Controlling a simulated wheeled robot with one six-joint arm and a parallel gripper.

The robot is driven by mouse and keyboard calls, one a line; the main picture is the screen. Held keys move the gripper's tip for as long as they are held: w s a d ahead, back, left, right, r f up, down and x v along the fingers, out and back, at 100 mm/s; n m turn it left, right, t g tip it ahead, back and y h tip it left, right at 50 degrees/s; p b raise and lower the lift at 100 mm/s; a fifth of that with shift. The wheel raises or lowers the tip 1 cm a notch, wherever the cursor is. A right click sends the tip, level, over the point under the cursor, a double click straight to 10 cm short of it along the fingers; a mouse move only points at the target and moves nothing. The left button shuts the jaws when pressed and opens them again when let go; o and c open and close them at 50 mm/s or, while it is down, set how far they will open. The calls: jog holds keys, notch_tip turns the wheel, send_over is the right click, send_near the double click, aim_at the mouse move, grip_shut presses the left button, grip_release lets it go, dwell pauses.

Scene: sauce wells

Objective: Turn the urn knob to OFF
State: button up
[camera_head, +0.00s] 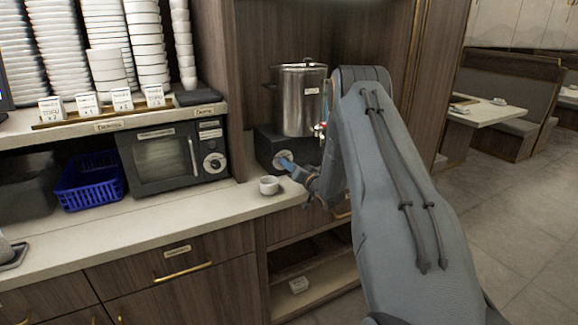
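The urn (298,105) is a tall steel pot with a lid, standing on a dark box base (264,148) at the right end of the counter. A pale round knob (279,158) shows on the base's front face, partly covered by my gripper. The knob's marking and pointing direction are too small to read. My grey arm hides the urn's right side.
A small white cup (269,185) stands on the counter (160,214) just below the gripper. A black microwave (161,160) and a blue basket (91,184) are to the left. A wooden panel (238,100) borders the urn's nook on the left.

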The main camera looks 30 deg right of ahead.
jog(key=shift+c, duration=0.7)
jog(key=shift+n, duration=0.4)
jog(key=n+b, duration=0.4)
jog(key=n, duration=0.1)
jog(key=n+b, duration=0.1)
jog(key=n, duration=0.1)
jog(key=n+b, duration=0.2)
jog(key=n, duration=0.1)
jog(key=shift+n+g+h+b, duration=0.3)
jog(key=o, duration=1)
jog(key=shift+r, duration=0.1)
jog(key=shift+o, duration=0.2)
jog(key=shift+s, duration=0.1)
